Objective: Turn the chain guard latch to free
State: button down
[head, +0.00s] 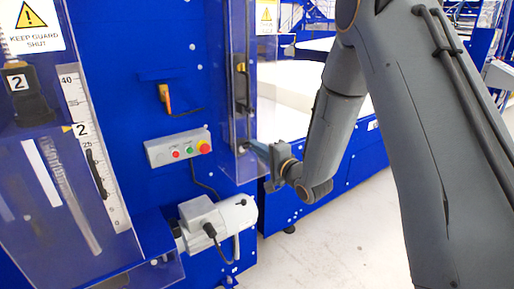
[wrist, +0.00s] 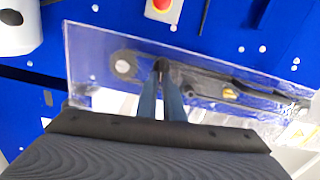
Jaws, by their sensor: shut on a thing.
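The chain guard is a clear panel on the blue machine, upright in the head view (head: 233,110) and lying across the wrist view (wrist: 90,55). A small black latch knob (wrist: 161,64) is at the guard in the wrist view. My gripper (wrist: 161,82) has its two blue fingers brought together at the knob, shut on it. In the head view my gripper (head: 250,146) reaches the lower part of the guard from the right. The latch is too small there to make out, and its exact angle is unclear.
A control box (head: 179,147) with buttons and a red stop button is left of the guard. A grey motor (head: 216,222) sits below it. A scale and clear cover stand at far left. White foam (head: 288,118) lies behind the arm. The floor at lower right is clear.

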jog(key=shift+f+m, duration=0.1)
jog(key=shift+m, duration=0.5)
jog(key=c, duration=1.9)
grip_release()
jog(key=shift+d, duration=0.1)
jog(key=b+v, duration=0.2)
jog(key=v, duration=0.5)
jog(key=shift+s+d, duration=0.25)
jog(key=shift+s, duration=0.05)
